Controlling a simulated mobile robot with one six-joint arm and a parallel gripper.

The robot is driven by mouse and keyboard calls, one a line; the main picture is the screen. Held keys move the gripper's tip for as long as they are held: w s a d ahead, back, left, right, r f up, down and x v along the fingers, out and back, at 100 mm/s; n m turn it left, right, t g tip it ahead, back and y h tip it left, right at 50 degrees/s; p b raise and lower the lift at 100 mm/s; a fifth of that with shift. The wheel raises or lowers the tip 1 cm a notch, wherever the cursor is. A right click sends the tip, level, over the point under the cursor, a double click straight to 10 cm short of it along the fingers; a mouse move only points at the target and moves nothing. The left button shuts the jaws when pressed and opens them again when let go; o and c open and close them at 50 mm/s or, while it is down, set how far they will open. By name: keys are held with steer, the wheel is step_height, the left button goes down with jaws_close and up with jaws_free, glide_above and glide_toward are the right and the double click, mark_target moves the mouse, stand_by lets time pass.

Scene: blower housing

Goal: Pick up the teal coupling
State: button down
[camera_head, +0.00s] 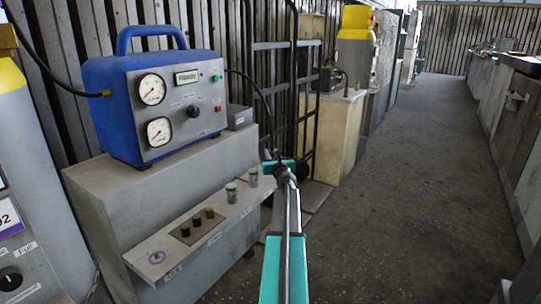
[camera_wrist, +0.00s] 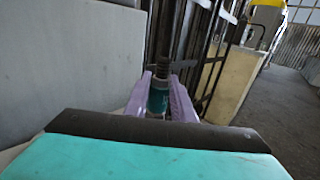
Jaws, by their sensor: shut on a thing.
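The teal coupling (camera_wrist: 158,101) sits upright between the two pale purple fingers of my gripper (camera_wrist: 161,82) in the wrist view. The fingers are shut on it. A dark, narrower piece rises from its top. In the head view my arm reaches forward past the right end of the shelf, and its wrist hides the fingers and the coupling. A black hose runs from the right side of the blue box (camera_head: 129,98) down to the far end of my arm.
The grey shelf (camera_head: 165,276) carries two small capped cylinders (camera_head: 231,193), (camera_head: 253,178), several dark and yellow caps (camera_head: 197,221) and a ring (camera_head: 156,257). A yellow-topped cylinder (camera_head: 30,175) stands at left. A black rack (camera_head: 313,120) stands behind my wrist. The floor aisle (camera_head: 420,200) at right is clear.

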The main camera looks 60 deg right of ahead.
steer(key=w+a+r+p+v, duration=0.1)
steer(key=p+v, duration=0.1)
steer(key=v, duration=1.2)
steer(key=shift+s+a+r, duration=0.2)
steer(key=shift+s+a, duration=0.05)
steer(key=shift+r+p, duration=0.15)
steer(key=shift+p, duration=0.15)
